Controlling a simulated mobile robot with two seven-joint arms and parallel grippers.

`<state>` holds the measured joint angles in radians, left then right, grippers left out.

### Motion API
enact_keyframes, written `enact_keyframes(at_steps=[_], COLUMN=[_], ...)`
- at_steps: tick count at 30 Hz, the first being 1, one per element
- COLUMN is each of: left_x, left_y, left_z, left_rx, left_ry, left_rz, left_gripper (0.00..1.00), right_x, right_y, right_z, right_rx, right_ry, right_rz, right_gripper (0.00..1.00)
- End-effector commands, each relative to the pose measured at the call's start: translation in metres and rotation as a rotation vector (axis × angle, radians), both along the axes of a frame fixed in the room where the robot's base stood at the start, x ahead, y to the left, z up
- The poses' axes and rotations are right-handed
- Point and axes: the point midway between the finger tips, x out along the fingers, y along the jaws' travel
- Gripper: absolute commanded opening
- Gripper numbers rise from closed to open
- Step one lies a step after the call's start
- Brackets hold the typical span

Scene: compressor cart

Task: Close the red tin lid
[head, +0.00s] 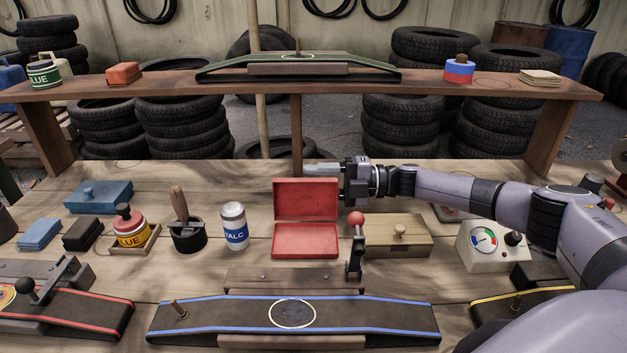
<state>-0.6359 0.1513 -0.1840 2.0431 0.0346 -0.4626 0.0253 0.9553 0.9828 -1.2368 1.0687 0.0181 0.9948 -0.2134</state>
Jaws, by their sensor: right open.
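The red tin (305,241) sits open on the wooden bench near the middle of the head view. Its red lid (305,200) stands up at the tin's far edge, with its inner face toward me. My right gripper (318,168) comes in from the right, with its fingers pointing left just above and behind the lid's top edge. It is open, and nothing shows between its fingers. I cannot tell whether it touches the lid. My left gripper is not in view.
A red-knobbed lever (356,240) and a wooden box (398,238) stand right of the tin. A talc bottle (234,227) is to its left. A blue-edged belt guard (390,315) lies in front. A raised shelf (430,84) spans the back.

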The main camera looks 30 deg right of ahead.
Motion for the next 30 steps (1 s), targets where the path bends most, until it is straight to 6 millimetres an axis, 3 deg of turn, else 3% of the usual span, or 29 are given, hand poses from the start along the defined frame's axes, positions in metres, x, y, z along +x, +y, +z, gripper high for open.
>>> enact_keyframes(at_steps=[11,15,16,30], left_x=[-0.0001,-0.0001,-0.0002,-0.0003], left_y=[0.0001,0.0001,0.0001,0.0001], left_z=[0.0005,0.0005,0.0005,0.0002], left_rx=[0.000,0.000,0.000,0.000], left_ry=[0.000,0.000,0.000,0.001], left_rz=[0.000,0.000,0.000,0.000], left_gripper=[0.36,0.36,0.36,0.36], right_x=[0.0046,0.0045,0.0044,-0.0008], right_y=[0.0077,0.0076,0.0075,0.0098], right_z=[-0.0006,-0.0007,-0.0007,0.0029], right_rx=[-0.001,-0.002,-0.002,-0.046], right_ry=[0.000,0.000,0.000,-0.071], right_rz=[0.000,0.000,0.000,0.000], right_gripper=[0.45,0.02,0.00,0.00])
